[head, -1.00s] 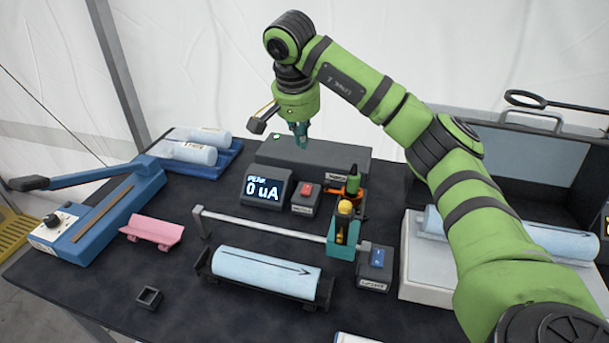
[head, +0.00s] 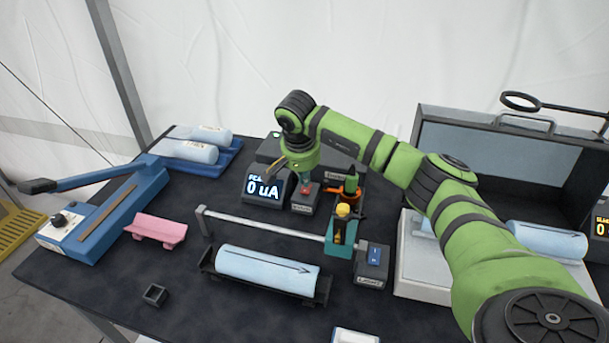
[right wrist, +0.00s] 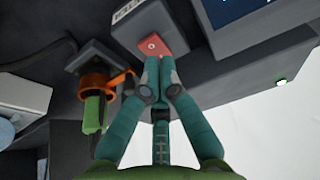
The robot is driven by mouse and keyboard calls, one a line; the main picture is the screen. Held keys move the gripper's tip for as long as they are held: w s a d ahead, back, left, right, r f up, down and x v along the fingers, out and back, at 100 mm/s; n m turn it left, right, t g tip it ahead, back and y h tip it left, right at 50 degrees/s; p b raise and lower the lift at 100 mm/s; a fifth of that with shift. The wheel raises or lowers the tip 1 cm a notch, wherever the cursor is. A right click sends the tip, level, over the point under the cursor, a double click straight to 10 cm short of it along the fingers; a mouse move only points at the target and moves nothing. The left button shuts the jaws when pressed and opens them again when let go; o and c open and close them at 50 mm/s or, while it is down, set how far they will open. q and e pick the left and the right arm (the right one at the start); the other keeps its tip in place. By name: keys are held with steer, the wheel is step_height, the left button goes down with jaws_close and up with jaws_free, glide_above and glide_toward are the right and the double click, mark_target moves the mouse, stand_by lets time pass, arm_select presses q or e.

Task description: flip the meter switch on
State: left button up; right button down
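The meter (head: 265,187) is a dark box whose lit display reads 0 uA. Right beside it is a small dark switch box (head: 302,208) with a red rocker switch (head: 303,189) on top. In the right wrist view, the red switch (right wrist: 150,42) shows just past the fingertips. My right gripper (head: 309,181) points down over the switch box with its fingers together and nothing between them. Its fingertips (right wrist: 158,62) are at the edge of the red switch; I cannot tell whether they touch it. My left gripper is not in view.
A second switch box with a blue rocker (head: 373,256) stands to the right front. An orange holder with a green-handled tool (head: 351,186) is close to the right of the red switch. A metal bar (head: 260,227) and a blue cylinder in a cradle (head: 265,270) lie in front.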

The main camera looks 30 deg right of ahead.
steer(key=shift+f, duration=0.45)
stand_by(0.8)
steer(key=shift+f, duration=0.4)
stand_by(0.4)
steer(key=shift+w+d, duration=0.1)
steer(key=shift+w+d+r+b, duration=0.2)
steer(key=shift+w+d+b, duration=0.15)
steer(key=shift+w+d, duration=0.1)
stand_by(0.3)
